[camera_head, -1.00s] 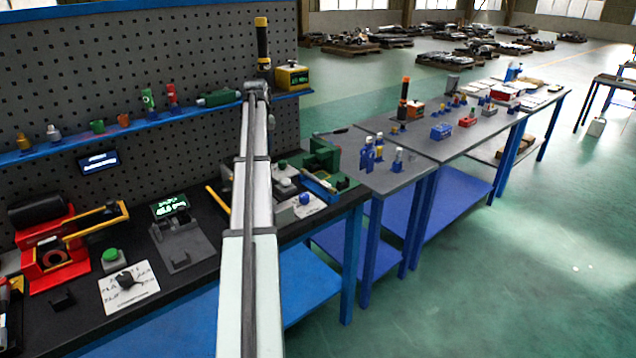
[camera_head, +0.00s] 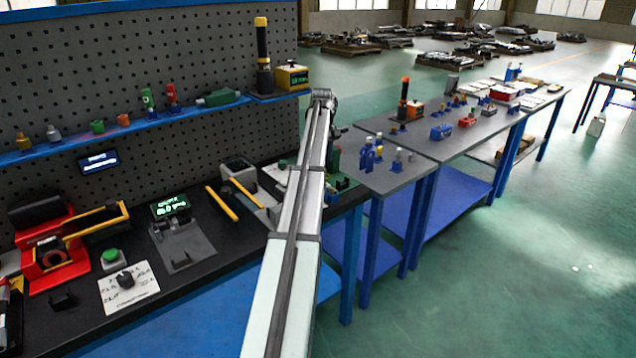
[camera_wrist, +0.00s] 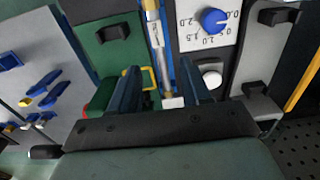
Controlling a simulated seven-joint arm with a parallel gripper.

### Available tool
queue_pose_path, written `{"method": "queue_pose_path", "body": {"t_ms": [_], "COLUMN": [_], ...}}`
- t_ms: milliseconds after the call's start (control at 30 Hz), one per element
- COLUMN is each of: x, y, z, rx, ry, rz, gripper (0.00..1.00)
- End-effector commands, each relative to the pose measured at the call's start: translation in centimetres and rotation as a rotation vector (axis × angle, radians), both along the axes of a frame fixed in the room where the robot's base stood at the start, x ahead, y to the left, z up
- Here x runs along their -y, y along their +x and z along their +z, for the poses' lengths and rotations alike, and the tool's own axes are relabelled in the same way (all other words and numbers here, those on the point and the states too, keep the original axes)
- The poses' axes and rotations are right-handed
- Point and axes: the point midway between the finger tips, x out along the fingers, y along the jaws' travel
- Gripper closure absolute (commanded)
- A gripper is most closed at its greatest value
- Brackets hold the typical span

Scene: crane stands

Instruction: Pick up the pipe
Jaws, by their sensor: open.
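The pipe (camera_wrist: 158,45) looks like a slim pale tube with brassy parts, lying along a blue strip beside a green fixture (camera_wrist: 115,50) in the wrist view. My gripper (camera_wrist: 160,88) is open, with its two dark blue fingers on either side of the pipe's lower part. The pipe is not held; I cannot tell how far above it the fingertips are. In the head view my arm hides the pipe and most of the green fixture, and the gripper is not clearly visible.
A white dial plate with a blue knob (camera_wrist: 213,20) and a white round button (camera_wrist: 211,78) lie right of the pipe. A grey side table with blue parts (camera_wrist: 42,85) is at left.

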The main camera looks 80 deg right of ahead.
Motion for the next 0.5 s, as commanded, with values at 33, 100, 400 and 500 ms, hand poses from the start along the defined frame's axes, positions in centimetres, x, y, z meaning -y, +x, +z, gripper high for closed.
{"method": "queue_pose_path", "body": {"t_ms": [33, 100, 400, 500], "x": [-0.1, -0.1, 0.0, 0.0], "y": [0.0, 0.0, 0.0, -0.1], "z": [-1.0, -2.2, -4.5, -5.2], "rx": [0.0, 0.0, 0.0, 0.0], "ry": [0.003, 0.001, -0.001, 0.0], "rz": [0.0, 0.0, 0.0, 0.0], "gripper": [0.53, 0.53, 0.53, 0.53]}}
